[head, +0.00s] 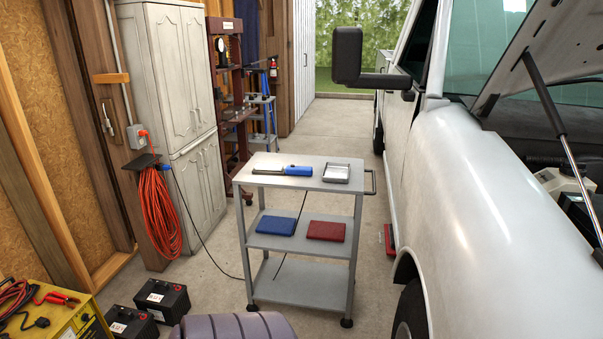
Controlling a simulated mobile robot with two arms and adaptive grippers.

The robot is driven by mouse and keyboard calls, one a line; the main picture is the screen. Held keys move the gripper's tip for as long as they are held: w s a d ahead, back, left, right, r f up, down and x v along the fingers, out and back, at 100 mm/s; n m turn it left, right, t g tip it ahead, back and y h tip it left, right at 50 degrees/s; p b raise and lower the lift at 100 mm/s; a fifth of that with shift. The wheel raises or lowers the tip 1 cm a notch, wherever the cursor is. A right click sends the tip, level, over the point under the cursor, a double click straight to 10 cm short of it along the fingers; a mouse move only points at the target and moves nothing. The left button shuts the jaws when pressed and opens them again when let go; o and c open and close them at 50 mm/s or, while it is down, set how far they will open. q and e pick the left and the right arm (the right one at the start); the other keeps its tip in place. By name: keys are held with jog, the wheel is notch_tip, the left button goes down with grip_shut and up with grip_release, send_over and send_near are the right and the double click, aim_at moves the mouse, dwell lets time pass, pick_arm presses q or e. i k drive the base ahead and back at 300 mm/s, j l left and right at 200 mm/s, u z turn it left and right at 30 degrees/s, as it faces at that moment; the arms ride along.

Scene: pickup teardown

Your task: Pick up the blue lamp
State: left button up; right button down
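The blue lamp (298,171) lies flat on the top shelf of a grey cart (310,183), near its middle. It is a slim stick shape, with a blue section at the right and a darker, pale-edged section at the left. A cable seems to hang below the cart and run along the floor to the left; I cannot tell what it joins. Neither of my grippers shows in the head view.
A small silver tray (336,173) sits right of the lamp. The middle shelf holds a blue book-like item (277,224) and a red one (326,231). A white pickup (490,200) with raised hood stands close at right. Black batteries (163,300) and a yellow charger (65,315) lie lower left.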

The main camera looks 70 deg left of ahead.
aim_at(277, 170)
jog(key=k+j+u, duration=0.35)
jog(key=j, duration=0.4)
jog(key=k+j+u, duration=0.2)
jog(key=j, duration=0.25)
jog(key=k+u, duration=0.1)
jog(key=u, duration=1.35)
jog(key=i, duration=0.3)
jog(key=u, duration=0.05)
